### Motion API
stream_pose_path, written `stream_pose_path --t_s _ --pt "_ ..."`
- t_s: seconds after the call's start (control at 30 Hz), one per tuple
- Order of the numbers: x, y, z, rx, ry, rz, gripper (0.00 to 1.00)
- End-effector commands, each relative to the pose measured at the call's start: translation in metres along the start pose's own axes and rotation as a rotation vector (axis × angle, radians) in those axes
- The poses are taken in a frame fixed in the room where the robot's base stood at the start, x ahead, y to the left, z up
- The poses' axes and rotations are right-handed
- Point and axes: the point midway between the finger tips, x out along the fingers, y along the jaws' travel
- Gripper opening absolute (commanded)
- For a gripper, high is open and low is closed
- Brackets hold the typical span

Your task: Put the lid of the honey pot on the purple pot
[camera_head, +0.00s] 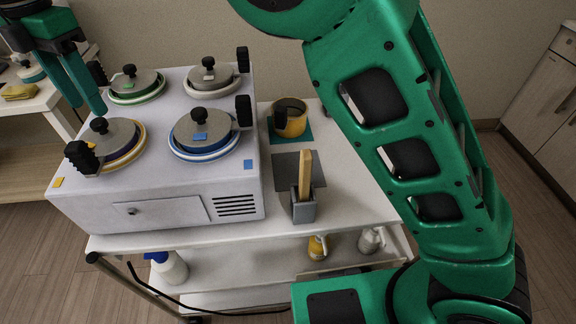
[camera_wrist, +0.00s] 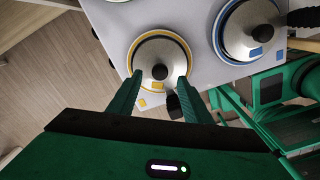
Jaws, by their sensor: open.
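The yellow-rimmed pot, which looks like the honey pot (camera_head: 130,158), sits in the front left well of the wax warmer. Its grey lid (camera_head: 119,134) with a black knob is on it. In the wrist view the lid (camera_wrist: 160,52) lies just beyond my fingertips, with its knob between them. My gripper (camera_head: 90,108) is open and empty, near and above that knob; it also shows in the wrist view (camera_wrist: 160,80). The back right pot (camera_head: 213,90) has a pale rim and a grey lid on it; I cannot tell whether it is purple.
The white warmer (camera_head: 170,215) also holds a green-rimmed pot (camera_head: 138,100) and a blue-rimmed pot (camera_head: 205,155), both lidded. Black knobs or handles stick up beside the pots. To the right on the cart are an amber cup (camera_head: 290,118) and a grey holder (camera_head: 303,208) with a wooden stick.

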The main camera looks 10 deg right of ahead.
Motion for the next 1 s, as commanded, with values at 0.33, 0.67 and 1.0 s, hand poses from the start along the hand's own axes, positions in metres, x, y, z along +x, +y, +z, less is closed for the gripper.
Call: stream_pose_path --t_s 0.33,0.67,1.0 --pt "-0.012 0.000 0.000 0.000 0.000 0.001 0.45" --pt "-0.024 0.001 0.000 0.001 0.000 0.002 0.45" --pt "-0.034 0.000 0.000 0.001 0.000 0.002 0.45"
